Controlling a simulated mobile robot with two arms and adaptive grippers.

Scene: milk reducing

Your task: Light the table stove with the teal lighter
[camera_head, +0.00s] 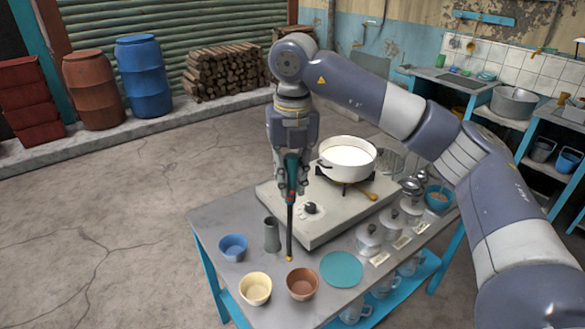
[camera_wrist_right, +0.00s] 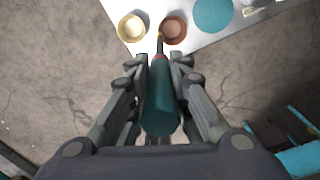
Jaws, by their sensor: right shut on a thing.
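The teal lighter (camera_head: 291,178) is upright in my right gripper (camera_head: 292,185), its long dark nozzle pointing down past the stove's front left side. In the right wrist view the gripper (camera_wrist_right: 158,68) is shut around the teal handle (camera_wrist_right: 160,105). The table stove (camera_head: 335,218) is a pale box on the table, with a dark knob (camera_head: 311,208) on its front. A white pot (camera_head: 347,160) of white liquid sits on the burner. No flame can be made out. My left gripper is not in view.
Blue (camera_head: 233,247), cream (camera_head: 255,289) and brown (camera_head: 303,284) bowls, a grey cylinder (camera_head: 272,235) and a teal disc (camera_head: 341,269) occupy the table's front. Several lidded metal pots (camera_head: 369,240) stand along the right side. A wooden spoon (camera_head: 371,196) lies on the stove.

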